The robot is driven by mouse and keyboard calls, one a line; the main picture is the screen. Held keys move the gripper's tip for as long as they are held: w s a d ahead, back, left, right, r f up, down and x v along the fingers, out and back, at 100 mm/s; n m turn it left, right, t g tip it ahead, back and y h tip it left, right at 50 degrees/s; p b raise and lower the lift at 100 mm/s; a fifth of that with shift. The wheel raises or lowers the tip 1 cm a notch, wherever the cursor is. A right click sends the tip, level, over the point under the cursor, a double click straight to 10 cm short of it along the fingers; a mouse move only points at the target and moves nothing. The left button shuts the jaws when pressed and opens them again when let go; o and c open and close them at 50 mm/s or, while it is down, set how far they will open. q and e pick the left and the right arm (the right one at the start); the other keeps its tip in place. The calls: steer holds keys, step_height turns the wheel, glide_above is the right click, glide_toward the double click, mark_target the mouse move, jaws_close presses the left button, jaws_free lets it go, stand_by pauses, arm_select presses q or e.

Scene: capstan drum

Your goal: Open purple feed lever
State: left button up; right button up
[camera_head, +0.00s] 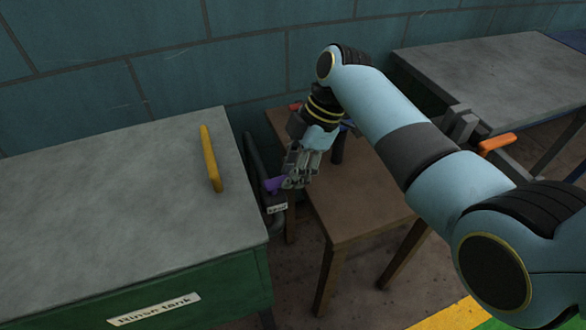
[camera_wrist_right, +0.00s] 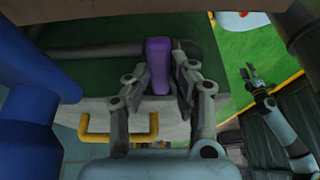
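The purple feed lever (camera_head: 273,184) sticks out beside the rinse tank, low near the wall. It also shows in the right wrist view (camera_wrist_right: 158,62), upright between the two finger pads. My right gripper (camera_head: 291,181) reaches over the brown table to the lever, and in the wrist view (camera_wrist_right: 160,80) its pads lie close against both sides of it. The lever's far end is partly hidden by the fingers. My left gripper (camera_wrist_right: 250,72) shows small at the right of the wrist view, away from the lever, with its fingers apart. It is not in the head view.
The rinse tank (camera_head: 100,205) with a yellow handle (camera_head: 210,158) stands at the left. A brown table (camera_head: 345,215) is below my right arm. A grey bench (camera_head: 500,75) stands at the back right, near an orange lever (camera_head: 497,143). A dark pipe (camera_head: 255,160) runs beside the tank.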

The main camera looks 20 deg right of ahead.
jaws_close()
